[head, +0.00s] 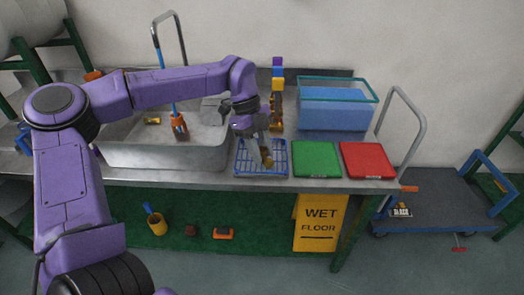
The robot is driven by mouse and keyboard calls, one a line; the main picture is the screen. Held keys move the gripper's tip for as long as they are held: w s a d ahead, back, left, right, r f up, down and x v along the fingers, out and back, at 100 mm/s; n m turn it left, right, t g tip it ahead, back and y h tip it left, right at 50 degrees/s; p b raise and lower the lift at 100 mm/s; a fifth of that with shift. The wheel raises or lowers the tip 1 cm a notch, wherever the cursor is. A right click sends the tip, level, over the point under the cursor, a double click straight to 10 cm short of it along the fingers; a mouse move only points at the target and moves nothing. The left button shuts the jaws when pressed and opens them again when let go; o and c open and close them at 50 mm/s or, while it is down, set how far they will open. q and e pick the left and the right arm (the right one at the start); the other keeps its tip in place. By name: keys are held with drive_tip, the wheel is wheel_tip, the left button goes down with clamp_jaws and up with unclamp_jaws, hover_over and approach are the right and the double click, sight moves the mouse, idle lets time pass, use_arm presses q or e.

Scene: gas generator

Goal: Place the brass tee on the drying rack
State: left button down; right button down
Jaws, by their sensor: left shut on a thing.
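The drying rack (281,167) is a blue wire rack on the grey counter, in the lower middle of the head view. My left gripper (262,157) is over the rack, pointing down. It is shut on a small brass-coloured piece, the brass tee (267,157), partly hidden by the fingers. The tee is low over the rack; I cannot tell whether it touches the wires. My right gripper is out of view.
A grey sink (165,157) lies left of the rack. A green mat (316,160) and a red mat (368,160) lie to its right.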

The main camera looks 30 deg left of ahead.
use_arm(q)
wheel_tip(320, 180, up, 3)
drive_tip(key=s+a+n+t+y+p, duration=0.1)
drive_tip(key=a+n+t+y, duration=0.3)
drive_tip(key=n, duration=0.9)
drive_tip(key=w+a+f+p, duration=0.1)
drive_tip(key=w+f, duration=0.2)
drive_tip(key=w, duration=0.1)
drive_tip(key=w+a+f+h+p, duration=0.1)
drive_tip(key=w+f+p, duration=0.1)
drive_tip(key=w+f, duration=0.1)
drive_tip(key=w+a+f+h+p, duration=0.1)
drive_tip(key=w+f, duration=0.2)
drive_tip(key=w, duration=0.2)
drive_tip(key=shift+w+a+t, duration=0.15)
drive_tip(key=shift+a+t, duration=0.1)
drive_tip(key=shift+t, duration=0.15)
drive_tip(key=f, duration=0.1)
drive_tip(key=f+p, duration=0.2)
drive_tip(key=shift+w+a+f, duration=0.1)
drive_tip(key=shift+w+f, duration=0.15)
drive_tip(key=shift+f, duration=0.25)
drive_tip(key=c, duration=0.8)
unclamp_jaws()
drive_tip(key=shift+r, duration=0.1)
drive_tip(key=b+v, duration=0.1)
drive_tip(key=v, duration=1.1)
drive_tip(key=shift+a, duration=0.1)
